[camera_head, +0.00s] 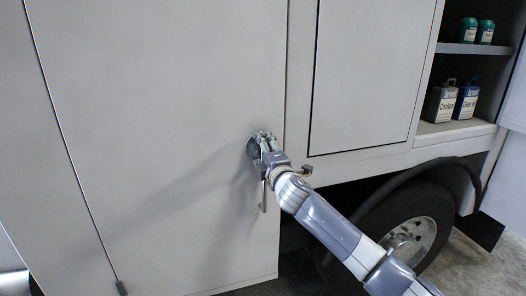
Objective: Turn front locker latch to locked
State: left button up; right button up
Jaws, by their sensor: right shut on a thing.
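The front locker door (150,110) is a large pale grey panel on the side of a vehicle and looks closed. Its latch (263,194) is near the door's right edge, and a grey handle part hangs down below my gripper. My right gripper (257,147) is at the latch, shut on it. The gripper and wrist hide most of the latch, so its turned position is hard to read. My right arm comes in from the lower right. My left gripper is not in view.
A second closed panel (370,75) is to the right. An open shelf bay (450,128) holds several bottles at the upper right. A wheel (410,235) under a dark fender arch (425,168) is behind my right arm. Concrete floor (470,265) shows at the lower right.

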jog(key=o, duration=1.1)
jog(key=shift+c, duration=0.2)
jog(key=v, duration=1.2)
